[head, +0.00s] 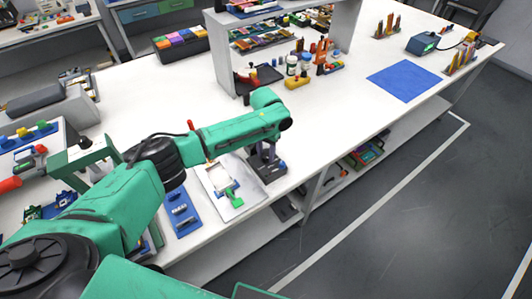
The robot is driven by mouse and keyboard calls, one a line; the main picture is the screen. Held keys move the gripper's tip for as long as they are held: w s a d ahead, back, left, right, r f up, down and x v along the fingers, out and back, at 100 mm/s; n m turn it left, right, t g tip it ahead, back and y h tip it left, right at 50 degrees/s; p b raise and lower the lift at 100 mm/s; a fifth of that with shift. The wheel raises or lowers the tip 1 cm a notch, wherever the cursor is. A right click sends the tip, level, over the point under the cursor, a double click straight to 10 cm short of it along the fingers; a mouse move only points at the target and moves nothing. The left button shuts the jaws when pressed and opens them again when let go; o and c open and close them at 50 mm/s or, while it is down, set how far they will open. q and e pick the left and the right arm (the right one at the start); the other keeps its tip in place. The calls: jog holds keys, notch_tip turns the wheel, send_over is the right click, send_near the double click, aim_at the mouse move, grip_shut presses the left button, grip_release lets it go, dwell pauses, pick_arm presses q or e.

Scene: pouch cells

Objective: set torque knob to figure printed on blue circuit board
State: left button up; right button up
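My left arm, green with dark joints, reaches in from the left over the white bench. Its gripper (268,158) points down at a dark block (270,170) near the bench's front edge. The fingers are small and partly hidden by the arm, so I cannot tell if they are open, shut or touching the block. I cannot pick out a torque knob for certain. A small teal and dark device (422,43) with a cable stands at the far right. A blue board with parts (62,200) lies at the lower left, partly behind my arm; no printed figure is readable. My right gripper is not in view.
A pale plate (239,209) with a green piece and a blue tray (182,213) lie left of the gripper. A shelf unit (223,60) stands mid-bench, with bottles beside it. A flat blue mat (404,82) lies right, with clear bench before it.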

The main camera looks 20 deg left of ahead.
pick_arm(q)
grip_shut()
jog(key=shift+m, duration=0.4)
jog(key=m+p, duration=0.1)
jog(key=m, duration=0.1)
jog(key=shift+r+m+p, duration=0.1)
jog(key=shift+m+p, duration=0.2)
jog(key=shift+m, duration=0.1)
jog(key=m, duration=0.3)
jog(key=shift+p, duration=0.35)
jog(key=shift+m, duration=1.6)
jog(key=shift+w, duration=0.1)
jog(key=o, duration=0.6)
grip_release()
jog(key=shift+a, duration=0.1)
